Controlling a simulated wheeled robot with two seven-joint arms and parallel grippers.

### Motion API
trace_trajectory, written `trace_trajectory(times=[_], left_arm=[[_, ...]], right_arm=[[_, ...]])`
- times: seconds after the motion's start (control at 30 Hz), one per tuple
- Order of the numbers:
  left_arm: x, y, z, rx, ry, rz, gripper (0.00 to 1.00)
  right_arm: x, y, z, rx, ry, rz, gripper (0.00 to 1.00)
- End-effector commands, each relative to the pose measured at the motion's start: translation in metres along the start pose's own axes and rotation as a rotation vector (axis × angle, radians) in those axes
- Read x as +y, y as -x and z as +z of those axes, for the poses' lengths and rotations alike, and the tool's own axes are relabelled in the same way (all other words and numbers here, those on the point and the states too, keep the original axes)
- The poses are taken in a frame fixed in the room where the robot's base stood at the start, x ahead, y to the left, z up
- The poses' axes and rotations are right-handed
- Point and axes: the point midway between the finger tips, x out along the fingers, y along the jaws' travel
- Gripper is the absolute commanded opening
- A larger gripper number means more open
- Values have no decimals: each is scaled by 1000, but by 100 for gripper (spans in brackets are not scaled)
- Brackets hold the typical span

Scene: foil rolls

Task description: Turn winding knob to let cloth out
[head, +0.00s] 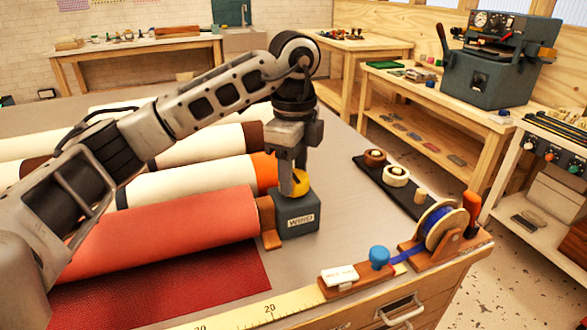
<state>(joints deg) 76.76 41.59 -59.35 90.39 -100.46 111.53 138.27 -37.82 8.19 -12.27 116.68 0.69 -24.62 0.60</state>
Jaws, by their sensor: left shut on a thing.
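The winding knob (300,184) is yellow and sits on top of a grey box (293,216) labelled WIND. My left gripper (293,186) points down over the box with its fingers shut on the knob, partly hiding it. The box stands at the right end of a roll of red cloth (170,232). A dark red sheet of cloth (185,292) lies flat on the table in front of the roll. My right gripper is not in view.
A yellow ruler (235,316) runs along the table's front edge. A blue ribbon reel (440,229), a blue knob (379,257) and a dark tray of small spools (397,186) stand to the right. Other rolls (190,182) lie behind the red one.

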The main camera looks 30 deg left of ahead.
Motion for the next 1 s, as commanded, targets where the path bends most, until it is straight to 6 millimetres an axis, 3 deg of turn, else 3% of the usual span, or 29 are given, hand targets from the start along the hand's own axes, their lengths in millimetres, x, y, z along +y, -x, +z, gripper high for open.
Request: trace_trajectory(times=[0.07,0.1,0.17,0.2,0.47,0.63,1.0], left_arm=[[0,0,0,1,3,-1,25],[0,0,0,2,3,-1,50],[0,0,0,1,2,-1,67],[0,0,0,1,2,-1,69],[0,1,0,1,1,-1,69],[-1,15,-1,2,0,-4,69],[-1,105,0,0,3,-7,69]], right_arm=[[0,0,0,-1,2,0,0],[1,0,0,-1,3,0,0],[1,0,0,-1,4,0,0],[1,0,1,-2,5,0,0],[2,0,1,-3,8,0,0],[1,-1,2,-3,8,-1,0],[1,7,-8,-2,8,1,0]])
